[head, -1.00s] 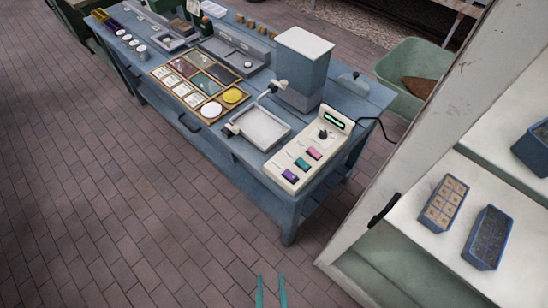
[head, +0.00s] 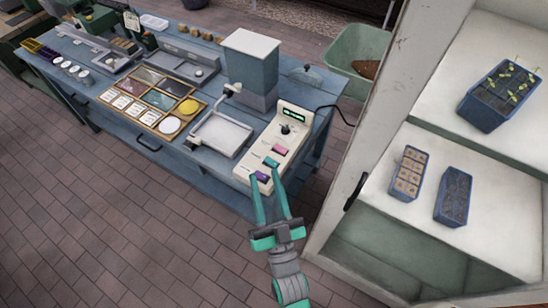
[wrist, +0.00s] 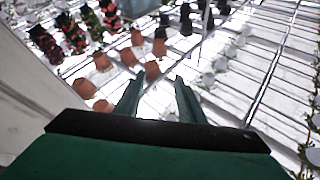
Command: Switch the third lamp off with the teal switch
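A cream control box (head: 282,140) stands on the blue bench's front right corner. It has a lit green display (head: 293,114), a dark knob (head: 286,129), a pink switch (head: 280,150), a teal switch (head: 271,162) and a purple switch (head: 262,177). My gripper (head: 264,172) has two teal fingers, apart and empty. In the head view its tips overlap the box's near end beside the purple switch; I cannot tell whether they touch. The wrist view shows the open fingers (wrist: 157,82), but not the box. I cannot make out a third lamp in either view.
The bench (head: 185,165) also carries a grey tray (head: 222,134), a blue-grey hopper (head: 250,70) and a sample frame (head: 150,100). A white shelf unit (head: 352,140) with planters stands close on the right. Brick floor (head: 90,230) is clear in front. Wrist view shows several pots (wrist: 103,62).

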